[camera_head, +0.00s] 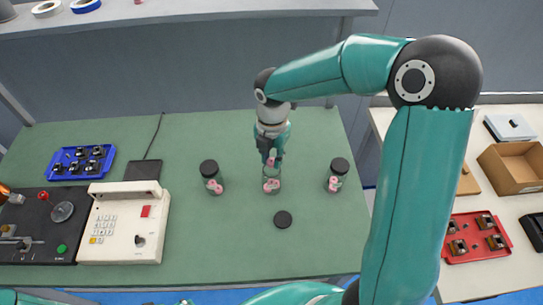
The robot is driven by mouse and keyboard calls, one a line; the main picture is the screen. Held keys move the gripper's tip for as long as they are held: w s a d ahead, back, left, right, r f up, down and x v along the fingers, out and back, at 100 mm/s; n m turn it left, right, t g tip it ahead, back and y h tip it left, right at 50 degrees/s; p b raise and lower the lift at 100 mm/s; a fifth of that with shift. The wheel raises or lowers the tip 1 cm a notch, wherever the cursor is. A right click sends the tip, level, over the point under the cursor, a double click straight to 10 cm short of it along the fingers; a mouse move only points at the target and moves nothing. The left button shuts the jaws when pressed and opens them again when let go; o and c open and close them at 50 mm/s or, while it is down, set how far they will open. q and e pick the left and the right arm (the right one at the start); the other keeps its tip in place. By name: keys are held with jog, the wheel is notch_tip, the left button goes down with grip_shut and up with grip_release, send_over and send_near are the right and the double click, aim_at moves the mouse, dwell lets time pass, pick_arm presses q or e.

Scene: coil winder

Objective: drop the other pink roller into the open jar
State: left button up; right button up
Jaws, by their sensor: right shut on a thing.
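The open jar (272,186) is clear and stands upright on the green mat, with pink inside it low down. My right gripper (271,155) points down right above the jar mouth and is shut on a pink roller (271,161). The roller is at or just over the rim; I cannot tell whether it touches the glass. A black round lid (283,219) lies on the mat in front of the jar. My left gripper is not in view.
Black-lidded jars with pink rollers stand to the left (211,177) and right (337,175). A white control box (123,222) and a blue tray (77,162) are at left. A red tray (475,237) and cardboard box (514,167) are on the right table.

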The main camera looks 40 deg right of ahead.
jog(key=shift+f+b, duration=0.45)
jog(key=shift+f, duration=0.2)
jog(key=shift+f, duration=0.15)
jog(key=shift+r+p, duration=0.95)
jog(key=shift+r, duration=0.3)
jog(key=shift+f, duration=0.15)
jog(key=shift+f+b, duration=0.7)
jog(key=shift+f, duration=0.2)
jog(key=shift+f, duration=0.1)
